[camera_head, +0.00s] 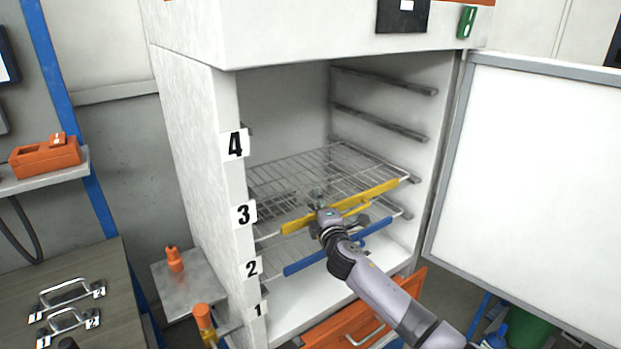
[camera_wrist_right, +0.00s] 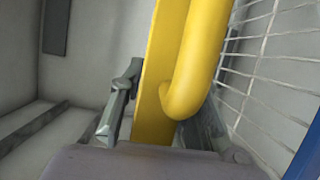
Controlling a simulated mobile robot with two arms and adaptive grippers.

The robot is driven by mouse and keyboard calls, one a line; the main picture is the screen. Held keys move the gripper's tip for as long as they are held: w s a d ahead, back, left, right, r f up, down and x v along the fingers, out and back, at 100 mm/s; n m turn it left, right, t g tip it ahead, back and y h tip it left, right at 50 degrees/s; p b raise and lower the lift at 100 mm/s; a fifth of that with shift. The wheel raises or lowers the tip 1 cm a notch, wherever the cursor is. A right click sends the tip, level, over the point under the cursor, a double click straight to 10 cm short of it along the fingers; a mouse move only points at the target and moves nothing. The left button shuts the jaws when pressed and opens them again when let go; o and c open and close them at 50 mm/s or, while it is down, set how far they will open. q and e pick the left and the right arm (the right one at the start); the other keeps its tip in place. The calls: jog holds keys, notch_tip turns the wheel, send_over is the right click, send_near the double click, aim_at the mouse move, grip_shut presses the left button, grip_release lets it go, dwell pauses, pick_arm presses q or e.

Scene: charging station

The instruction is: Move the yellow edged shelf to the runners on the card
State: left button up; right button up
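The yellow-edged shelf (camera_head: 374,194) is a wire rack inside the open white cabinet. Its front edge is near label 3 (camera_head: 243,213) in the picture, above the blue-edged shelf (camera_head: 305,263). My right gripper (camera_head: 320,209) is at the yellow front edge and its handle. In the right wrist view, the yellow edge and handle (camera_wrist_right: 200,60) lie between my fingers (camera_wrist_right: 160,122). The fingers are close to the yellow parts, but firm contact is not clear. A dark panel with a white patch (camera_head: 407,5) is on the cabinet top; its writing cannot be read. My left gripper is out of view.
Bare runners (camera_head: 385,80) (camera_head: 380,121) line the inner right wall above the yellow-edged shelf. The white door (camera_head: 540,160) stands open at right. An orange drawer (camera_head: 365,325) is below. Labels 4 (camera_head: 235,145), 2 (camera_head: 252,268) and 1 (camera_head: 259,310) mark the left post.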

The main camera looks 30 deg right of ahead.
jog(key=shift+w+d, duration=0.1)
jog(key=shift+w, duration=0.4)
jog(key=shift+c, duration=0.4)
grip_shut()
jog(key=shift+r, duration=0.1)
